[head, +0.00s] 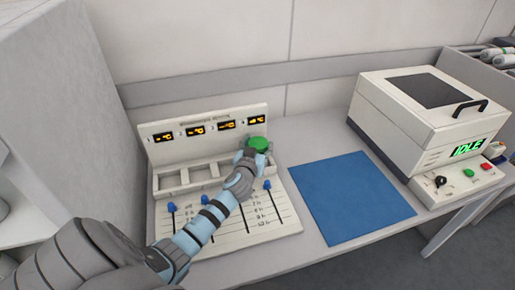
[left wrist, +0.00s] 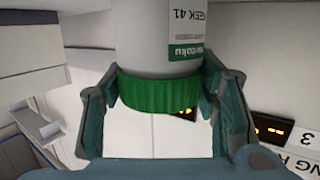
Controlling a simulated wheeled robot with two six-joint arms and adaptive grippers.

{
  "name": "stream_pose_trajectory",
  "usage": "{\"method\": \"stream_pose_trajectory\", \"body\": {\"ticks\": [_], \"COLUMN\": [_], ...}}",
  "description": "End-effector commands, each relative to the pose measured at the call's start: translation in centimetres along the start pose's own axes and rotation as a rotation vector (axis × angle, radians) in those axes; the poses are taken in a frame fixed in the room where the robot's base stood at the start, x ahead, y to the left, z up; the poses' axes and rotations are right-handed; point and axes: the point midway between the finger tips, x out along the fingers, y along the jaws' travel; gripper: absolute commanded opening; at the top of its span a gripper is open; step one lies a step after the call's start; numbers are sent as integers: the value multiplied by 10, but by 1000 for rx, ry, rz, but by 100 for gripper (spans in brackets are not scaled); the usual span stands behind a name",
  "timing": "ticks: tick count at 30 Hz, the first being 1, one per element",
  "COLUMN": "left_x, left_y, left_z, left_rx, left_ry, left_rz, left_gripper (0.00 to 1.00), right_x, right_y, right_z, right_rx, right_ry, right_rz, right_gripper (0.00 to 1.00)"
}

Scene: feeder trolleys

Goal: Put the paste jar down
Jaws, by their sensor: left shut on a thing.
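The paste jar (head: 258,144) shows in the head view as a green lid at the right end of the white station (head: 290,218). In the left wrist view the jar (left wrist: 160,38) is a white cylinder with a label and a ribbed green lid. My left gripper (head: 246,160) is shut on the jar, with a finger on each side near the lid. The jar is at the rightmost slot of the station's row. My gripper hides its lower part, so I cannot tell whether it rests in the slot. My right gripper is not in view.
The station has several orange temperature displays and blue sliders. Its slots (head: 204,171) to the left look empty. A bare blue mat (head: 350,195) lies to the right. A white oven-like machine (head: 405,120) reading IDLE stands beyond it.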

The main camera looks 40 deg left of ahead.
Motion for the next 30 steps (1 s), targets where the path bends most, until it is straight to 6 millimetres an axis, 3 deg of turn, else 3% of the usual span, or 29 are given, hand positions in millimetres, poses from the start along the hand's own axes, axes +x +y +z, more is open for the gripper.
{"method": "stream_pose_trajectory", "body": {"ticks": [2,3,6,15,19,30], "left_x": [0,0,0,-1,-12,-102], "left_y": [0,0,0,0,0,0], "left_z": [-1,0,0,-1,-1,-1], "left_rx": [-1,-1,-1,-1,0,-2], "left_ry": [0,-4,-3,-3,-4,-4], "left_rz": [0,-1,-1,-1,-1,0], "left_gripper": [0,61,75,75,75,75], "right_x": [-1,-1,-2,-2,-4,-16], "right_y": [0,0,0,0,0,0], "right_z": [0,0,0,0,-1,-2], "right_rx": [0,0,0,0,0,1], "right_ry": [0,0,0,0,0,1], "right_rz": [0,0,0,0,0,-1], "right_gripper": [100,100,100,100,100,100]}}
